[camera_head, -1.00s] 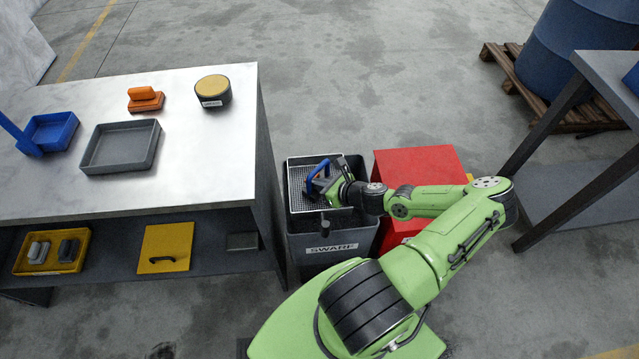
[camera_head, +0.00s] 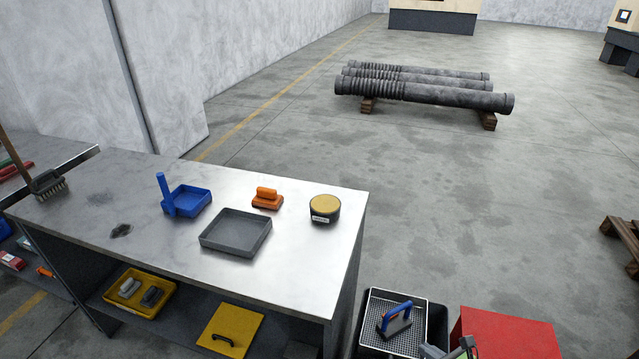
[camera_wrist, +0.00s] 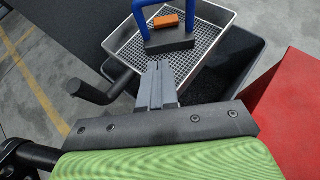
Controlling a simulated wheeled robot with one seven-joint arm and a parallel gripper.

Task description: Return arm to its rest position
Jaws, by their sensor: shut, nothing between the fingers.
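My gripper (camera_wrist: 158,72) shows in the wrist view with its two fingers shut together and nothing between them. In the head view only part of my gripper (camera_head: 436,350) shows at the bottom edge, beside the basket; the rest of my arm is out of frame. A dark block tool with a blue handle (camera_head: 396,318) sits in the wire-mesh basket (camera_head: 373,343). In the wrist view the blue-handled tool (camera_wrist: 172,42), with an orange piece on it, lies just beyond my fingertips, and the basket (camera_wrist: 222,72) is around it. Contact between fingers and tool cannot be told.
The basket sits over a dark bin (camera_wrist: 245,82). A red box (camera_head: 505,337) stands close to its right. The metal-topped bench (camera_head: 300,262) to the left bears a grey tray (camera_head: 236,233), blue dustpan, orange brush and round tin.

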